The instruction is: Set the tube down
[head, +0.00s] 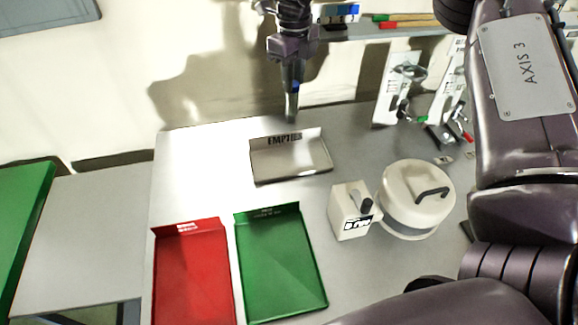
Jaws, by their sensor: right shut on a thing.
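My right gripper (292,88) hangs down at the top centre, above the back edge of the table. It is shut on a slim thing, apparently the tube, which is hard to tell from the grey fingers; a small blue spot shows at the fingers. The fingertips are behind and above a shallow metal tray (290,164), whose back wall carries a partly readable label starting "EMPTI". No tube can be made out lying in this tray. My left gripper is not in view.
A red tray (193,275) and a green tray (280,265) lie in front. A white box (349,212) and a round white lidded vessel (415,200) with a dark handle stand right. White upright stands (400,90) are at back right. The table (195,165) is bare left of the metal tray.

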